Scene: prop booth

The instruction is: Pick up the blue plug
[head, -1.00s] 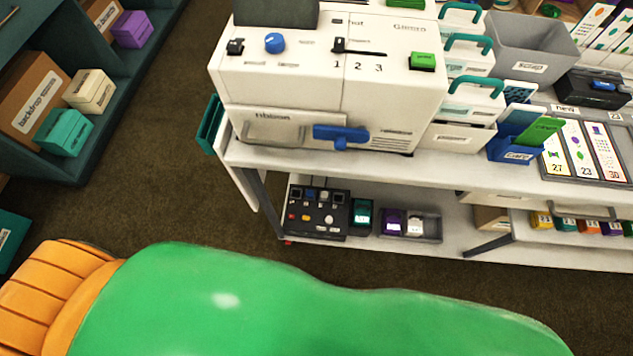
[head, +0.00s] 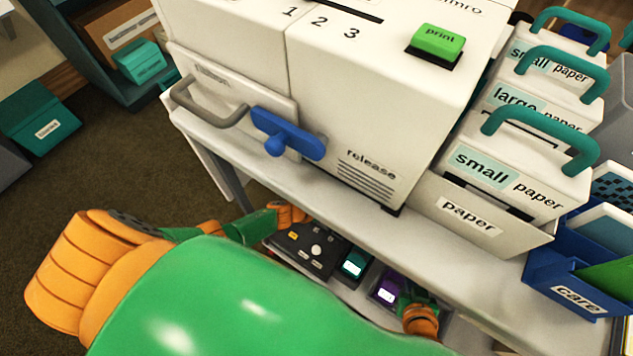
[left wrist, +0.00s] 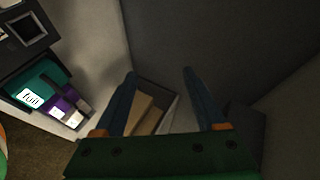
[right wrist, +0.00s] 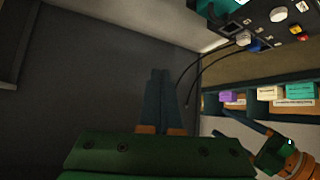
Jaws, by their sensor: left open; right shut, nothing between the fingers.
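A small blue piece, likely the blue plug (right wrist: 255,46), shows in the right wrist view at the edge of the dark control box (right wrist: 268,18). It is beside a white plug (right wrist: 243,38); thin dark cables hang near them. My right gripper (right wrist: 160,75) is shut and empty, apart from the plugs and left of them in that view. My left gripper (left wrist: 160,82) is open and empty, pointing at dark panels. In the head view the control box (head: 308,250) is on the lower shelf; the blue plug and both sets of fingertips are hidden there.
The white printer (head: 400,110) with its blue lever stands on the upper surface above the lower shelf. Teal (head: 355,262) and purple (head: 388,287) boxes sit beside the control box. Paper boxes (head: 470,215) stand at right. Dark carpet is clear at left.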

